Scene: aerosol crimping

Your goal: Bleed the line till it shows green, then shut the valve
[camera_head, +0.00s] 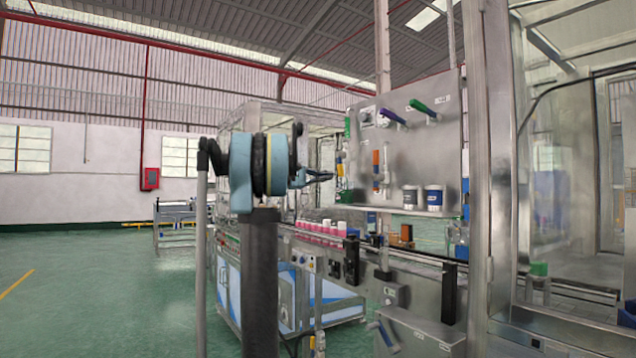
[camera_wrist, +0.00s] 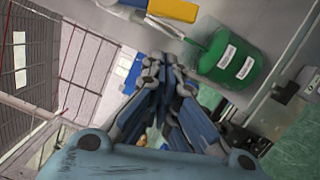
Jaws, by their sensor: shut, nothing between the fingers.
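A grey upright panel (camera_head: 440,150) carries a green lever handle (camera_head: 423,108) and a blue-purple lever handle (camera_head: 393,117), both sticking out at a slant. A small round dial (camera_head: 367,116) sits left of the levers. Below are two upright sight tubes, one with an orange part (camera_head: 376,160). I cannot tell which lever is the bleed valve, or a clear line reading. My gripper (camera_head: 329,177) is shut and empty, level with the panel's left edge. In the wrist view its fingertips (camera_wrist: 165,62) meet beside a green cylinder with white labels (camera_wrist: 230,58), with no clear contact.
Red-pink cans (camera_head: 320,232) line the conveyor below. A metal post (camera_head: 490,180) and glazed enclosure stand at right. A yellow part (camera_wrist: 173,9) is near the green cylinder. Green floor at left is open.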

